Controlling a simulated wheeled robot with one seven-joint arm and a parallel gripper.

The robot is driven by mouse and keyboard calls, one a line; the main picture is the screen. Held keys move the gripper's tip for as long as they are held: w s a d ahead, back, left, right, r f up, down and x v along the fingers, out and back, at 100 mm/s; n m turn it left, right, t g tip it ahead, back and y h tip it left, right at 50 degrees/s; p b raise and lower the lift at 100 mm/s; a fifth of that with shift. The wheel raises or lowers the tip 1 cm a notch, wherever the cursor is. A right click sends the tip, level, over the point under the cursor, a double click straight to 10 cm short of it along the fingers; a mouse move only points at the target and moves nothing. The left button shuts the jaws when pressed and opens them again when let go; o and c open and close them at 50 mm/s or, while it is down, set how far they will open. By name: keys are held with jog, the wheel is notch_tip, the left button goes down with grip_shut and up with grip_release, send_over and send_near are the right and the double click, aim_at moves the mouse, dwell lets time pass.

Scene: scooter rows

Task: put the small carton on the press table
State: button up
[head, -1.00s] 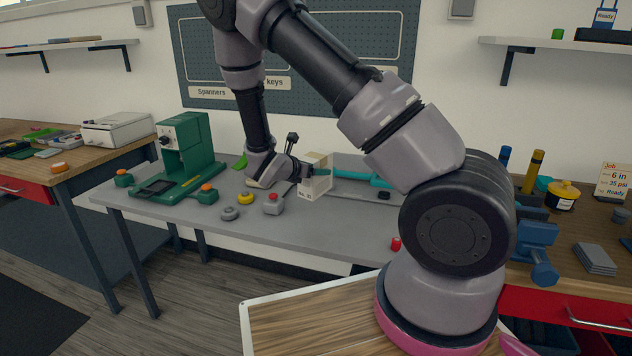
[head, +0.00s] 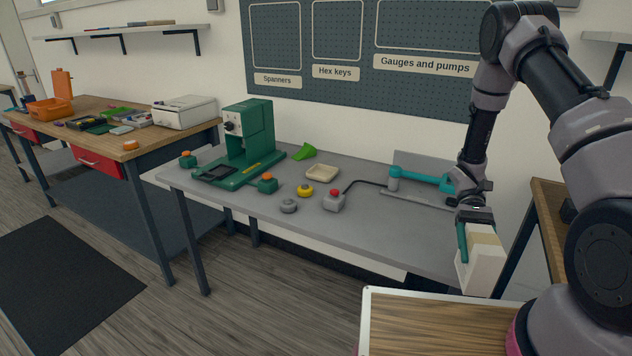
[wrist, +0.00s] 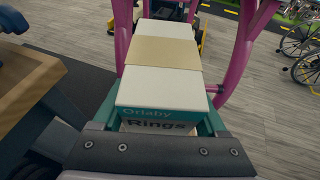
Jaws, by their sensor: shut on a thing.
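The small carton (head: 482,262) is a white box with a tan band. My gripper (head: 467,240) is shut on it and holds it in the air off the right front end of the press table. The press table (head: 380,237) is the grey-topped table in the middle of the head view. The green press (head: 247,140) stands on its left part.
A wooden-topped surface (head: 430,325) lies at the front right.

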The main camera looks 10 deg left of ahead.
jog(key=w+a+m+t+y, duration=0.65)
jog(key=a+m+y, duration=0.25)
jog(key=m+y, duration=0.2)
jog(key=w+d+r+m+t+y, duration=0.1)
jog(key=w+r+m+t, duration=0.2)
jog(key=w+m+t, duration=0.45)
jog(key=w+d+r+m+t+y, duration=0.1)
jog(key=w+r+m+t, duration=0.25)
jog(key=w, duration=0.65)
jog(key=shift+n, duration=0.3)
jog(key=f, duration=1)
jog(key=shift+w+a+f, duration=0.1)
jog(key=shift+a+f, duration=0.2)
jog(key=shift+f, duration=0.1)
jog(key=o, duration=1.5)
jog(key=shift+f, duration=0.15)
